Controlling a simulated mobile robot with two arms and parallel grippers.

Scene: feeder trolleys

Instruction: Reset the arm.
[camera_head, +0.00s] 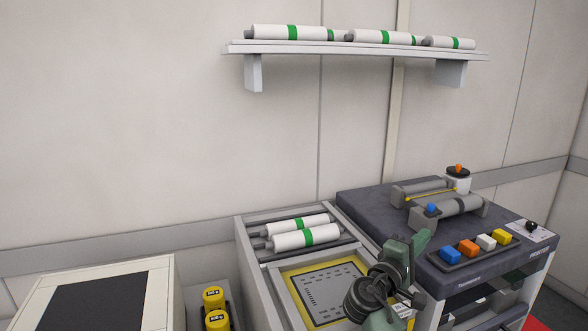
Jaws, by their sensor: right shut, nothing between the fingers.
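My right arm reaches in from the bottom of the head view, with green-grey links and dark round joints. My right gripper (370,291) is at its dark end, in front of the trolley's yellow-bordered panel (292,279). It is shut and empty, and its fingertips are hard to make out. My left gripper and left arm are not in view.
A wall shelf (356,48) carries several white rollers with green bands. Two similar rollers (306,237) lie in the light trolley behind my gripper. At right, a dark-topped trolley (372,199) holds a fixture (459,206) and coloured blocks (468,248). Yellow weights (214,297) stand lower left.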

